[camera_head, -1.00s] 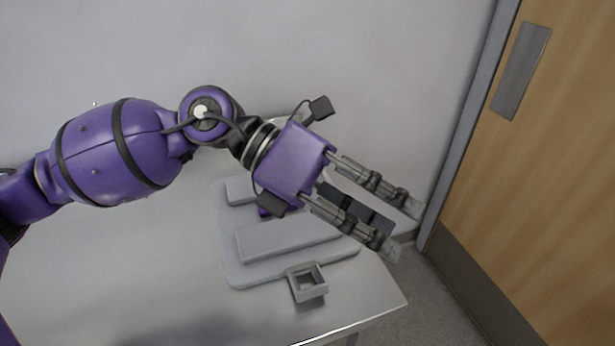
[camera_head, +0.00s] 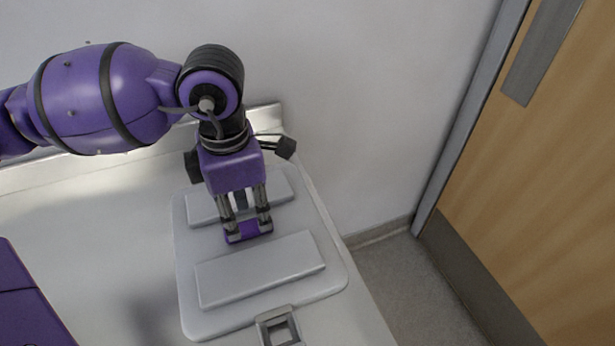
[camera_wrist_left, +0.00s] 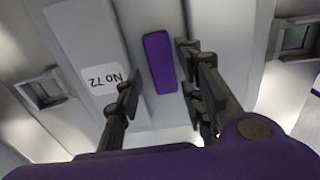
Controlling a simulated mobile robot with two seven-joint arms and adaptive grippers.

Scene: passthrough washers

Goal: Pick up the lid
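The lid (camera_head: 335,283) is a pale grey plate with rounded corners and two raised bars, lying flat on the light table. A purple grip piece (camera_head: 249,230) sits between the bars. In the left wrist view the purple piece (camera_wrist_left: 160,62) shows between the fingers, beside a "No 72" label on the lid (camera_wrist_left: 75,28). My left gripper (camera_head: 248,234) points down over the purple piece, its fingers on either side. The fingers are apart, with a visible gap to the purple piece on the label side. My right gripper is not in view.
A square metal latch (camera_head: 279,329) is at the lid's near edge; two latches show in the left wrist view (camera_wrist_left: 42,90). A wall stands behind the table (camera_head: 90,240). A wooden door (camera_head: 530,180) and open floor are to the right.

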